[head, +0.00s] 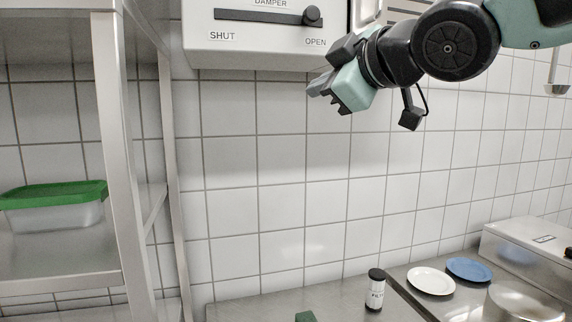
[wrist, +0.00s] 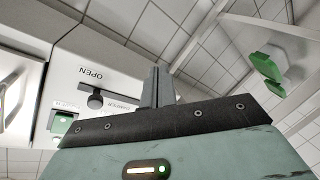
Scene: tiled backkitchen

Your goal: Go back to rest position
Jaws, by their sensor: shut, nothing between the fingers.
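My gripper (head: 320,90) is up in front of the tiled wall in the head view, just below and right of the damper box. Its fingers are together with nothing between them, and it is apart from the box. The fingers also show in the wrist view (wrist: 157,88), pointing away past the dark gripper edge. The white damper box (head: 235,45) is on the wall, with SHUT and OPEN marks. Its black slider knob (head: 312,15) stands at the OPEN end. The knob also shows in the wrist view (wrist: 95,101).
A metal shelf rack (head: 120,150) stands at the left, holding a green-lidded container (head: 55,206). On the counters below are a dark-capped bottle (head: 375,291), a white plate (head: 431,281), a blue plate (head: 469,269) and a metal box (head: 525,251). The wall space below my gripper is clear.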

